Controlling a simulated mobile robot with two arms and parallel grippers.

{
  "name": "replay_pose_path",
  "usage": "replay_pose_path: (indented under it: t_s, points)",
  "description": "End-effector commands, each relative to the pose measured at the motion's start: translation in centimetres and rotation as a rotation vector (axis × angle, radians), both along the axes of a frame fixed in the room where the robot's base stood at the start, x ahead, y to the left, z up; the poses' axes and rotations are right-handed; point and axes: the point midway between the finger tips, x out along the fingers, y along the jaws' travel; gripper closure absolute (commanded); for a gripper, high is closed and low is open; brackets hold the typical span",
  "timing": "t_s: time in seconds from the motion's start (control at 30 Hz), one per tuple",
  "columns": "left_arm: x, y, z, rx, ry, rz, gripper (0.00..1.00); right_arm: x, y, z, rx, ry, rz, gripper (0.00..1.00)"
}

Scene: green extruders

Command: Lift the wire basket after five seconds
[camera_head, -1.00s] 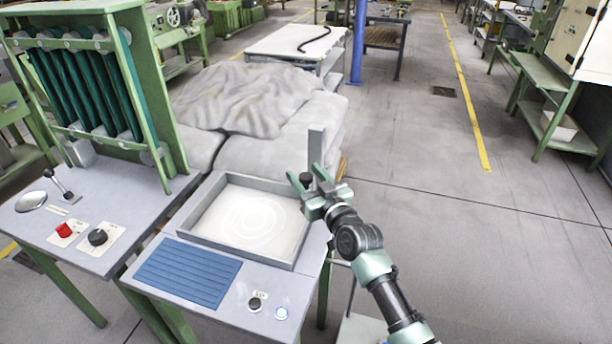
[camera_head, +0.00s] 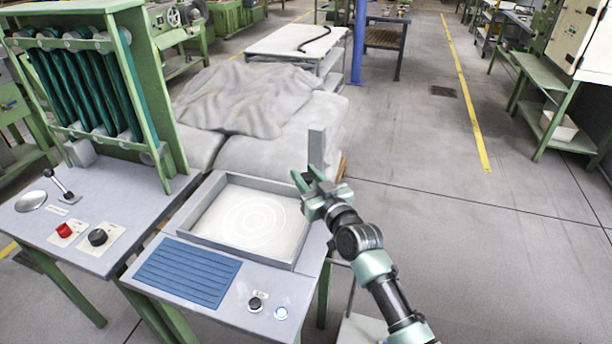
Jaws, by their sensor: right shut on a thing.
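I cannot make out a wire basket in this view. A shallow grey square tray (camera_head: 192,240) with a pale floor marked with rings sits on the nearer bench. A grey upright post (camera_head: 317,146) stands at its back right corner. My right gripper (camera_head: 307,176) is at that corner, in front of the post's foot, with its fingers shut on a small black knob that they mostly hide. My left gripper is out of view.
The bench front holds a blue ribbed mat (camera_head: 187,273), a black button (camera_head: 255,304) and a lit button (camera_head: 281,313). The left bench holds a red knob (camera_head: 64,230), a black knob (camera_head: 97,237) and a lever (camera_head: 61,184).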

Motion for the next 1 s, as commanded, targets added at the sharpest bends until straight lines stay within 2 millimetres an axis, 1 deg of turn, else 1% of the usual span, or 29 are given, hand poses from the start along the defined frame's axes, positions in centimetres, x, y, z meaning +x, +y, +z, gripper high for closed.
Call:
replay_pose_path:
  t_s: [0.83, 0.93, 1.0]
  points:
    - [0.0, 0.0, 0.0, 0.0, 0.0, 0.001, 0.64, 0.0, -0.1, 0.0, -0.002, 0.001, 0.0, 1.0]
    - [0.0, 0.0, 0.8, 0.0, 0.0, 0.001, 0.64, 0.0, 0.0, 0.8, -0.002, 0.0, 0.0, 1.0]
    - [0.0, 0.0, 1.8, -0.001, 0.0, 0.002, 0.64, 0.0, -0.1, 2.1, -0.003, -0.001, 0.0, 1.0]
